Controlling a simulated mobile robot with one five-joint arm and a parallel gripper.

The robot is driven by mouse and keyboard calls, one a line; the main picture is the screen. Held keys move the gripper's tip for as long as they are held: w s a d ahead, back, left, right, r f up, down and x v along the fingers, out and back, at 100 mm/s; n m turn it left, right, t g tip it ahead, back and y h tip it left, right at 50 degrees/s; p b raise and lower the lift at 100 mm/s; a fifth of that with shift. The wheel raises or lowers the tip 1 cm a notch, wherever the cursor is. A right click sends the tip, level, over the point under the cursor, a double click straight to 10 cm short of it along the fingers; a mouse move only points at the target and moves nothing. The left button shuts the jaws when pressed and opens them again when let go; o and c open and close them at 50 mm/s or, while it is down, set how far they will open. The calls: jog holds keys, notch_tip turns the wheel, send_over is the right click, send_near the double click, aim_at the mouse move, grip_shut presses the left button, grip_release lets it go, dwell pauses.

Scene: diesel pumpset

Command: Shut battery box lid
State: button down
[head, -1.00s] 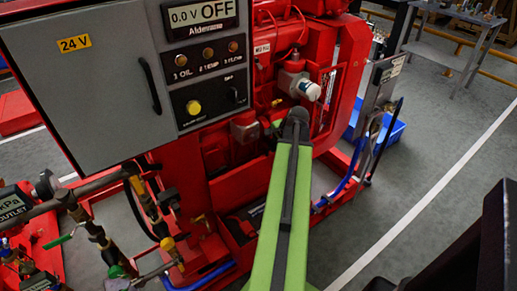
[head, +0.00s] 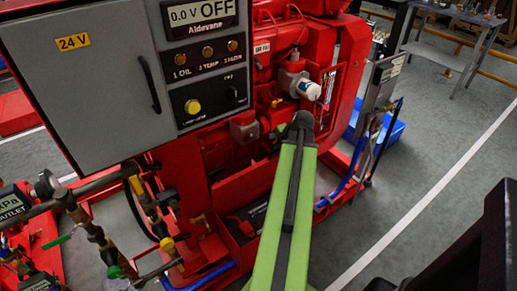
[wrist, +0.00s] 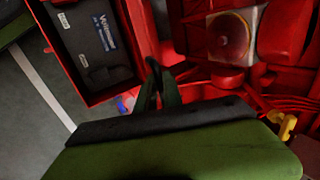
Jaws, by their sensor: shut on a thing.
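The battery box (wrist: 112,92) is a red open-topped box at the upper left of the wrist view, with a dark battery (wrist: 95,45) inside. Its lid appears to be the red panel (wrist: 143,28) along the box's right side, standing raised. In the head view the battery (head: 250,218) shows low in the red frame, and the red lid panel (head: 243,185) rises behind it. My gripper (wrist: 157,78) is at the lid's near end, its dark fingers close together on what looks like the lid's edge. In the head view my green arm hides the gripper.
A grey control cabinet (head: 85,85) stands at the left. A red engine (head: 230,140) is behind the box. Brass-fitted pipes (head: 90,225) are at the lower left. A blue hose (head: 345,180) runs right of my arm. Grey floor (head: 420,150) is clear at the right.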

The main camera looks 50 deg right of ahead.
jog(key=shift+s, duration=0.1)
jog(key=shift+s+a+f, duration=0.15)
jog(key=shift+s, duration=0.25)
jog(key=shift+s+a+f, duration=0.1)
jog(key=shift+s+a, duration=0.05)
jog(key=shift+s, duration=0.4)
jog(key=shift+s+a+f+b, duration=0.15)
jog(key=shift+s+b, duration=0.1)
jog(key=shift+s, duration=0.15)
jog(key=shift+s+a+f+b, duration=0.15)
jog(key=shift+s+b, duration=0.1)
jog(key=shift+s, duration=0.15)
jog(key=c, duration=1.4)
grip_release()
